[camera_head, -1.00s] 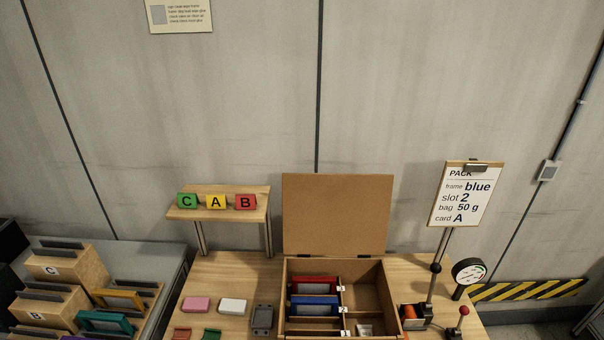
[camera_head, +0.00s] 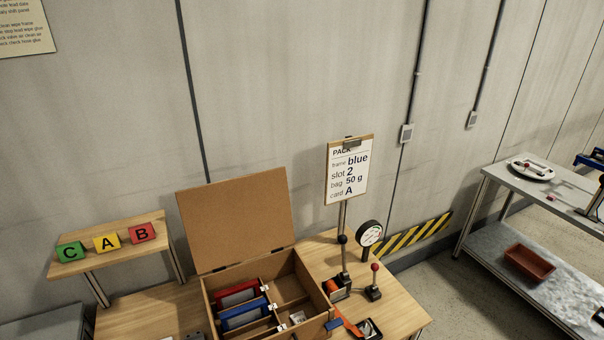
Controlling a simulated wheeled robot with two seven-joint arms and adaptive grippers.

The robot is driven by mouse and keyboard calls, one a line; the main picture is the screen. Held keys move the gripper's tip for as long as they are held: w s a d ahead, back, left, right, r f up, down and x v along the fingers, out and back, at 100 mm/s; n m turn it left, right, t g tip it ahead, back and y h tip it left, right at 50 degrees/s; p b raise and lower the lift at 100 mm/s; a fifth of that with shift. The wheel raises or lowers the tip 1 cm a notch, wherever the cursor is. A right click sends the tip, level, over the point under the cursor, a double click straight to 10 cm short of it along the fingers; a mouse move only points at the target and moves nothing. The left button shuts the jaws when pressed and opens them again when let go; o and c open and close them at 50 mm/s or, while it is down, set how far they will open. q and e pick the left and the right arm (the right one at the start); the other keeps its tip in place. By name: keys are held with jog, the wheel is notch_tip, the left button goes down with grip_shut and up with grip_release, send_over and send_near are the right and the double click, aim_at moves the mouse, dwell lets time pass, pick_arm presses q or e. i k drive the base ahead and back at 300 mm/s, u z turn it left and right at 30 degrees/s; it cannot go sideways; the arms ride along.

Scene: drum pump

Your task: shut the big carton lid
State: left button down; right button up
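The big carton (camera_head: 207,290) stands on the wooden table in the lower middle of the head view. Its brown lid (camera_head: 237,221) stands open, tilted up at the back edge. Inside are a red frame (camera_head: 238,294) and a blue frame (camera_head: 243,314) in the left part, and a small pale item (camera_head: 298,317) in the front right part. The carton's front is partly cut off by the picture's lower edge. Neither of my grippers is in view.
A clipboard sign (camera_head: 347,170) on a post, a round gauge (camera_head: 370,233) and a red-knobbed lever (camera_head: 375,280) stand right of the carton. A small shelf (camera_head: 90,262) with lettered blocks stands left. A metal rack (camera_head: 500,240) is far right, with open floor between.

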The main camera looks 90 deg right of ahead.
aim_at(228, 221)
jog(key=z, duration=3.6)
jog(key=i, duration=0.15)
